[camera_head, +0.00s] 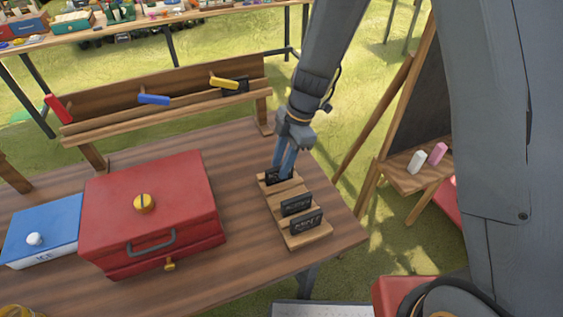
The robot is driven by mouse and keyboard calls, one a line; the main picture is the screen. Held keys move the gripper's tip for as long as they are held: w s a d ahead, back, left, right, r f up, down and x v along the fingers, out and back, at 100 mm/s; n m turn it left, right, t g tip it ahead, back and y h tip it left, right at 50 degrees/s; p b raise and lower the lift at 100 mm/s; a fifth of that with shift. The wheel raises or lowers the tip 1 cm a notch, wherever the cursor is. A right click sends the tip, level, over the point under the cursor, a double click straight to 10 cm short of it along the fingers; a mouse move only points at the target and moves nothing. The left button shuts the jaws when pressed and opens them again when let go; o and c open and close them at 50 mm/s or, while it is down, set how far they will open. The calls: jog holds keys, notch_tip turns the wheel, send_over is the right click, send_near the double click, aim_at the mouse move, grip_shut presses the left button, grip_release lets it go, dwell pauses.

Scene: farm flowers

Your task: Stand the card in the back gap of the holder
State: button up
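The wooden card holder (306,238) lies near the right end of the brown table, its row of gaps running away from me. Two dark cards with pale lettering stand in it: a front card (306,222) and a middle card (296,205). A third dark card (272,176) is at the back end, upright or nearly so, low at the back gap. My gripper (282,170) points down there, its blue fingers at this card and partly covering it. Whether they press on it, and whether its lower edge is seated, I cannot tell.
A red toolbox (190,190) stands left of the holder, and a blue and white ice box (45,235) farther left. A wooden rack (185,108) with coloured clips is at the back. Bare tabletop lies between toolbox and holder. An easel (405,180) stands right.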

jog(key=shift+r, duration=0.1)
jog(key=b+v, duration=0.3)
jog(key=v, duration=0.9)
jog(key=s+d+f+m+t+h, duration=0.1)
jog(key=s+d+m, duration=0.4)
jog(key=d+m, duration=0.4)
jog(key=s+d+f+m+t+h, duration=0.1)
jog(key=s+d+m+h, duration=0.1)
jog(key=s+d+m, duration=0.4)
jog(key=d+m, duration=0.4)
jog(key=m, duration=0.4)
jog(key=shift+s+f+t, duration=0.3)
jog(key=shift+f, duration=0.05)
